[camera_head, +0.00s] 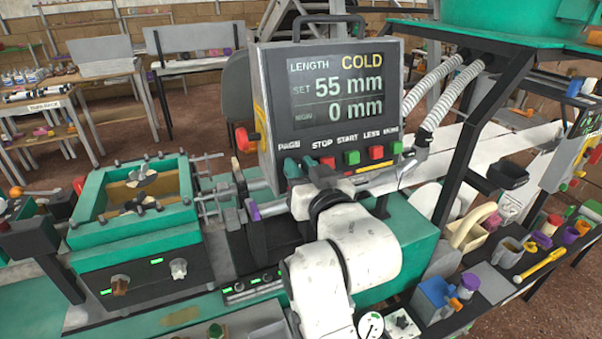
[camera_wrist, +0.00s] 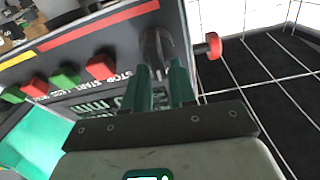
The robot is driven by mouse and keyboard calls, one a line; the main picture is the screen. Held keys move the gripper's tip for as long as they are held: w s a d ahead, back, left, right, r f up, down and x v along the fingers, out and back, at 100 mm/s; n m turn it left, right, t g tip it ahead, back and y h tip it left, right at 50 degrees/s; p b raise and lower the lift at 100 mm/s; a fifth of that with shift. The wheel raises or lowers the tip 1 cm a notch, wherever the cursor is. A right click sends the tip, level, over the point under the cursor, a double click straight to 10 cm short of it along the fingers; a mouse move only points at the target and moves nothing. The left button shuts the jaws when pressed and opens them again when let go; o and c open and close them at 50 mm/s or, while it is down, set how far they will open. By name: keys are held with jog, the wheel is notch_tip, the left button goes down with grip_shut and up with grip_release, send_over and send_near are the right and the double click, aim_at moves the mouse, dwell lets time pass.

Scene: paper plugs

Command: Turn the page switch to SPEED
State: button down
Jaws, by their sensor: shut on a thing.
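The control box (camera_head: 270,100) has a screen (camera_head: 343,90) reading LENGTH, COLD, SET 55 mm and a lower line of 0 mm. The PAGE label (camera_head: 289,146) is at the left of the row under the screen. My gripper (camera_head: 301,167) is at the box's front below that label, its green fingers shut on the page switch. In the wrist view, my gripper (camera_wrist: 165,82) has its fingers around the grey switch (camera_wrist: 156,46) at the panel's end. The switch is mostly hidden by the fingers in the head view, and its pointing direction cannot be read.
Red STOP (camera_head: 327,163), green START (camera_head: 352,157), red LESS (camera_head: 376,152) and green MORE (camera_head: 397,147) buttons sit close to the right of my fingers. A red knob (camera_head: 243,139) sticks out from the box's left side. A green frame (camera_head: 135,205) stands at left.

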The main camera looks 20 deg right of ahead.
jog(key=m+b, duration=0.2)
jog(key=m+h+b, duration=0.1)
jog(key=shift+d+f+m, duration=0.2)
jog(key=shift+f+m, duration=0.05)
jog(key=shift+m, duration=0.15)
jog(key=shift+d+m+g+h+b, duration=0.1)
jog(key=shift+m+g+h+b, duration=0.2)
jog(key=shift+m+b, duration=0.5)
jog(key=shift+d+m+g+h+b, duration=0.1)
jog(key=shift+m+h+b, duration=0.3)
jog(key=shift+m, duration=0.8)
jog(key=c, duration=1.1)
grip_release()
jog(key=shift+c, duration=0.2)
jog(key=shift+s, duration=0.1)
jog(key=s+a+b, duration=0.1)
jog(key=s+b, duration=0.1)
jog(key=s, duration=0.8)
jog(key=shift+s+a+r, duration=0.3)
jog(key=shift+r, duration=0.05)
